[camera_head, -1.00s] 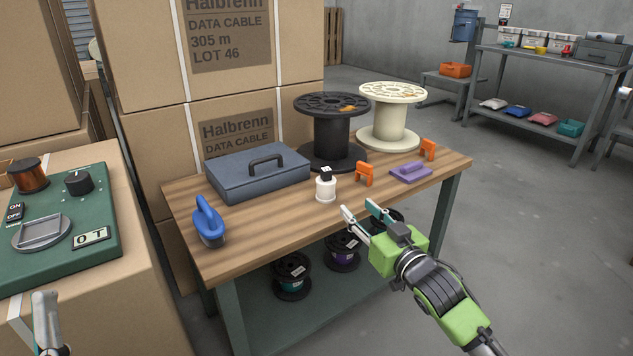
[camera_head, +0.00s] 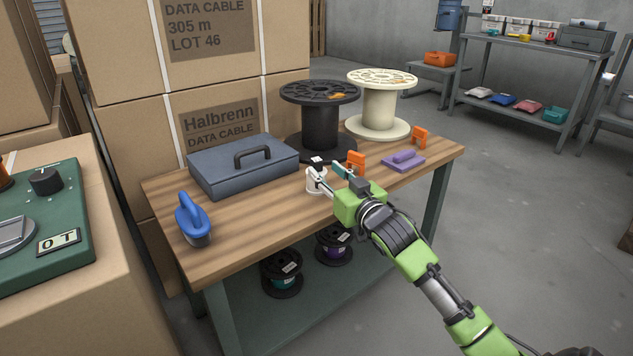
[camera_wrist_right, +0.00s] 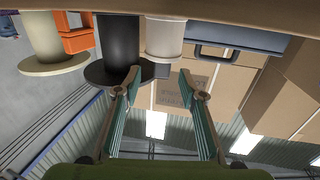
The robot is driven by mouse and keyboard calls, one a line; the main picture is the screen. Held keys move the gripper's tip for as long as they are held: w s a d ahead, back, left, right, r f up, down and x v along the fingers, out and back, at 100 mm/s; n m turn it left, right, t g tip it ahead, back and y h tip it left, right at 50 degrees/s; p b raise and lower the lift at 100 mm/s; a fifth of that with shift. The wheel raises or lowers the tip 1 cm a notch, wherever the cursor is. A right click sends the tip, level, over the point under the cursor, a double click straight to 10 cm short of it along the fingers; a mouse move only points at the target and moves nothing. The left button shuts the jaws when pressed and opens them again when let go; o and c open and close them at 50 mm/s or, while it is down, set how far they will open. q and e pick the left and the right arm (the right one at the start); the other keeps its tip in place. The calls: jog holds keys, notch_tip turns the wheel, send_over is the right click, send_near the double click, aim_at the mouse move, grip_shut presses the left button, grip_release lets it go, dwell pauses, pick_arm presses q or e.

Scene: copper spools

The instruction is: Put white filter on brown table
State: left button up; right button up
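The white filter (camera_head: 315,184) is a small white cylinder with a black top, standing upright on the brown wooden table (camera_head: 255,215) near its middle. My right gripper (camera_head: 325,171) is at the filter, its fingers partly covering it in the head view. In the right wrist view the picture is upside down; the white filter (camera_wrist_right: 164,38) shows ahead of the open fingertips (camera_wrist_right: 160,82). The fingers are apart with nothing held between them. Whether a finger touches the filter I cannot tell. My left gripper is out of view.
A grey-blue case (camera_head: 240,168), a black spool (camera_head: 319,125) and a cream spool (camera_head: 380,105) stand behind. Orange clips (camera_head: 357,161), a purple float (camera_head: 403,162) and a blue-handled tool (camera_head: 193,220) sit around. Tabletop between the blue tool and filter is bare.

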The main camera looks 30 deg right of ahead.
aim_at(319, 166)
jog(key=shift+w+b, duration=0.4)
jog(key=shift+w, duration=0.2)
jog(key=w+b, duration=0.1)
jog(key=w, duration=0.2)
jog(key=shift+d, duration=0.1)
jog(key=shift+w+b, duration=0.35)
jog(key=shift+w, duration=0.2)
jog(key=shift+r, duration=0.1)
grip_shut()
